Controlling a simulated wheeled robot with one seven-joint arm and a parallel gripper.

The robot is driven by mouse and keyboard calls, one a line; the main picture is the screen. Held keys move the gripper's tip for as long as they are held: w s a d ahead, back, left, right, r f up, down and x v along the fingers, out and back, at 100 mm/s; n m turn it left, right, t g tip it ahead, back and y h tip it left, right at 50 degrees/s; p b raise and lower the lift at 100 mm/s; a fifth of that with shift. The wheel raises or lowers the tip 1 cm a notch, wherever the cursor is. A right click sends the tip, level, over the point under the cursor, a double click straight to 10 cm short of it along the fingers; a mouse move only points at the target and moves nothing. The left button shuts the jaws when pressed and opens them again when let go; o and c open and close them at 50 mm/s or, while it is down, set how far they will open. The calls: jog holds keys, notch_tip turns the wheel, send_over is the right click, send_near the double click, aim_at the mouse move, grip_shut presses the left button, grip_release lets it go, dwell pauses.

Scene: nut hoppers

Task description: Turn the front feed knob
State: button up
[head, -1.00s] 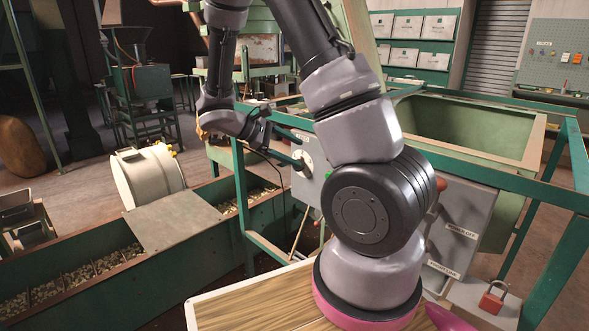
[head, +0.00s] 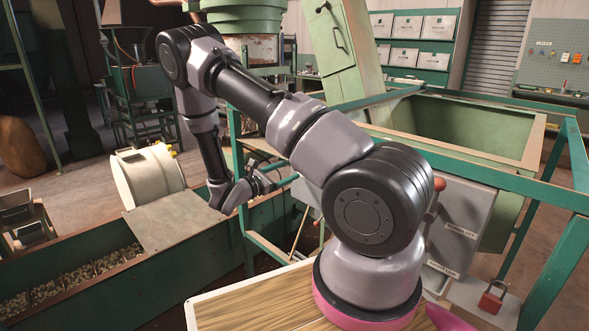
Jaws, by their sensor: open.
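The grey control panel (head: 304,191) is on the green hopper frame, mostly hidden behind my arm. The front feed knob cannot be made out; my upper arm link covers the part of the panel where a round dial shows in the earlier view. My gripper (head: 286,171) is low at the left of the panel, its fingers pointing right towards it. The fingers are apart and nothing shows between them. I cannot tell whether they touch anything on the panel.
The green frame rail (head: 500,178) runs around the hopper (head: 477,127). A green trough (head: 92,287) with nuts lies at left, beside a cream drum (head: 148,178). A wooden top (head: 250,312) is in front.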

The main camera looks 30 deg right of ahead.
jog(key=shift+x, duration=2.35)
grip_shut()
jog(key=shift+n, duration=0.3)
jog(key=n, duration=1.1)
jog(key=shift+s, duration=0.15)
